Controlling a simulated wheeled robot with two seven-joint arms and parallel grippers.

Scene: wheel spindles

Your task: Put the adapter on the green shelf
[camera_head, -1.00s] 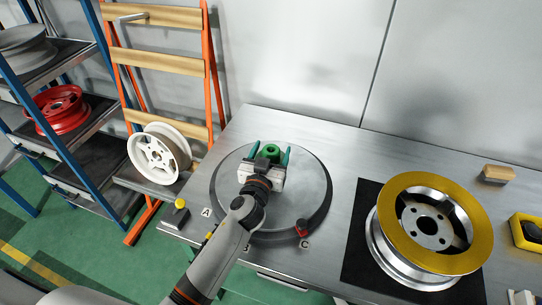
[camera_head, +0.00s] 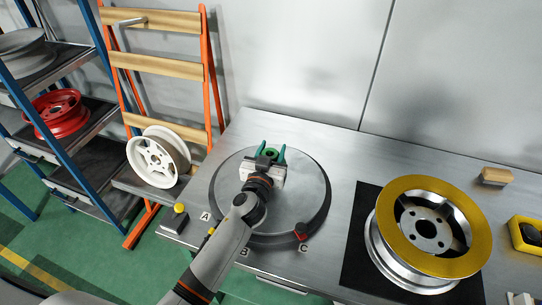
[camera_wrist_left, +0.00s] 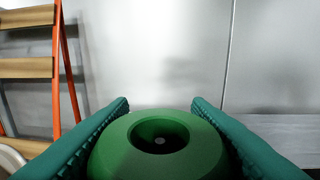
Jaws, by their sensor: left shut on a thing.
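The adapter is a green round piece with a hole in its top (camera_head: 271,154). It stands at the back part of the round grey turntable (camera_head: 300,195) on the metal bench. My left gripper (camera_head: 272,149) has its two green fingers closed on the adapter from both sides. In the left wrist view the adapter (camera_wrist_left: 160,160) sits between the ribbed fingers, its hole facing up. Its base is hidden by the gripper, so I cannot tell whether it touches the turntable. My right gripper is not in view. I see no green shelf.
A wheel with a gold rim (camera_head: 391,219) lies on a black mat at the right. A blue-framed rack (camera_head: 75,165) holds a red wheel (camera_head: 60,113). A white wheel (camera_head: 155,160) leans on an orange frame. A yellow button box (camera_head: 178,215) stands at the bench's left edge.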

